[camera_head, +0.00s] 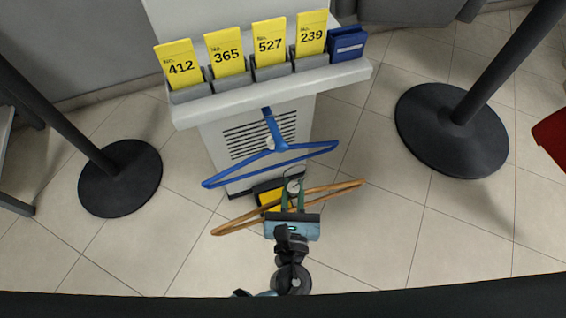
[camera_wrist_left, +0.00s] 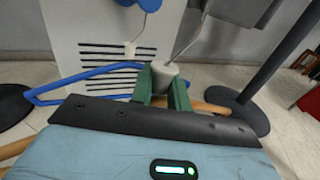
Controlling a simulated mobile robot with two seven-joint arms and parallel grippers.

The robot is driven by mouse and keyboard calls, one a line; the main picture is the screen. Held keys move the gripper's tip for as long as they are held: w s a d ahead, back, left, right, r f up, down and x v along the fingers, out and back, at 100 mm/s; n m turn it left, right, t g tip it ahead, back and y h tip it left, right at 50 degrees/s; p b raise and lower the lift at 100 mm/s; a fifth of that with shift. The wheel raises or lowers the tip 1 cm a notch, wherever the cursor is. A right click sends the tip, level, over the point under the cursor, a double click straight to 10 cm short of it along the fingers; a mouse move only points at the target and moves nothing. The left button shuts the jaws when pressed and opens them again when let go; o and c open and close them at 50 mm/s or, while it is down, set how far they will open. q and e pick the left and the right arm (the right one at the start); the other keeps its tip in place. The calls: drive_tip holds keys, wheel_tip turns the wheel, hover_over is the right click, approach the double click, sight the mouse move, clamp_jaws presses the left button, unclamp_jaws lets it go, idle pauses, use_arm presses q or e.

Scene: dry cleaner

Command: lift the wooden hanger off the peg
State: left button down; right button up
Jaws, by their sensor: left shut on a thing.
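The wooden hanger (camera_head: 338,187) is in front of the counter, its two brown arms spreading left and right. In the left wrist view a bit of its wood (camera_wrist_left: 210,107) shows behind the gripper. My left gripper (camera_head: 292,200) has its green fingers shut on the hanger's pale neck block (camera_wrist_left: 163,73). A wire hook rises from that block to the upper right; I cannot tell whether its top touches a peg. The blue hanger (camera_head: 318,147) hangs between the wooden one and the counter, apart from my gripper, below a blue peg-like part (camera_head: 268,117). My right gripper is out of view.
The counter shelf (camera_head: 350,74) holds yellow number cards (camera_head: 227,56) and a blue box (camera_head: 347,45). Black post bases stand left (camera_head: 120,178) and right (camera_head: 452,130).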

use_arm(q)
drive_tip(key=s+d, duration=0.2)
drive_tip(key=s, duration=0.5)
drive_tip(key=shift+s+d, duration=0.2)
drive_tip(key=shift+r, duration=0.1)
drive_tip(key=w+a+r, duration=0.3)
drive_tip(key=a+r, duration=0.3)
drive_tip(key=r, duration=0.4)
drive_tip(key=w+a+r+n+y, duration=0.1)
drive_tip(key=w+a+r, duration=0.1)
drive_tip(key=a+r, duration=0.4)
wheel_tip(320, 180, up, 4)
drive_tip(key=shift+w+a+r+y, duration=0.1)
drive_tip(key=shift+w+a+y, duration=0.2)
drive_tip(key=shift+w, duration=0.1)
